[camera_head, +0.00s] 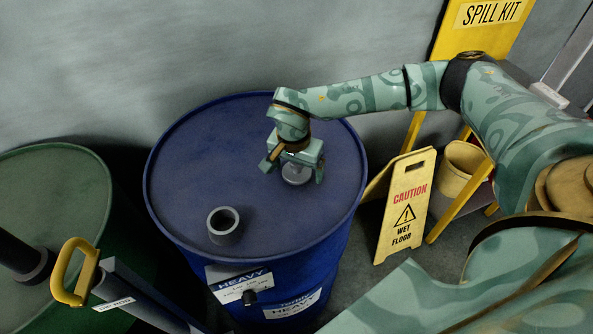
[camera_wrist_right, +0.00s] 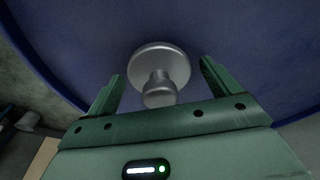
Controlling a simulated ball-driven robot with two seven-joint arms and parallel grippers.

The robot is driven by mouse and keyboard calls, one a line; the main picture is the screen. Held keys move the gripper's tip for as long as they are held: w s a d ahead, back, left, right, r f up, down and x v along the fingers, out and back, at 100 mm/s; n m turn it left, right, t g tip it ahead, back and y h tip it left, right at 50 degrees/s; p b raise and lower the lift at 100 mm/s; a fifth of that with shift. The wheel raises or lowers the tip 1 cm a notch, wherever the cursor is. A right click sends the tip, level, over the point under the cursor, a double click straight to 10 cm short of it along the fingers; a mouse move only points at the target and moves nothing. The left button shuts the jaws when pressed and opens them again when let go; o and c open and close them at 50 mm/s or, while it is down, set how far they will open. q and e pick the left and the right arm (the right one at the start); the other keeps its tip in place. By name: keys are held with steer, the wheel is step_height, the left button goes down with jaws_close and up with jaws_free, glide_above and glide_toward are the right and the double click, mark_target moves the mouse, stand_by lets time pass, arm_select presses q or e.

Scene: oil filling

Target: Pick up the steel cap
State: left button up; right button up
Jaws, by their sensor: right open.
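The steel cap (camera_head: 296,175) is a round grey disc with a knob on top. It sits on the lid of the blue drum (camera_head: 190,185), towards the right side. My right gripper (camera_head: 293,171) is over the cap with its fingers open. In the right wrist view the cap (camera_wrist_right: 160,68) lies between and beyond the two open fingers of the gripper (camera_wrist_right: 161,82), with its knob towards the palm. The fingers show a gap to the cap on both sides there. In the head view the gripper hides part of the cap. My left gripper is not in view.
An open grey filler neck (camera_head: 223,222) rises from the drum lid, left of the cap. A green drum (camera_head: 50,185) stands at the left. A yellow wet floor sign (camera_head: 405,205) and a spill kit stand (camera_head: 490,14) are at the right. A yellow handle (camera_head: 75,272) is in front.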

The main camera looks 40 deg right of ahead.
steer(key=c, duration=1.3)
steer(key=shift+o, duration=0.2)
steer(key=shift+r, duration=0.1)
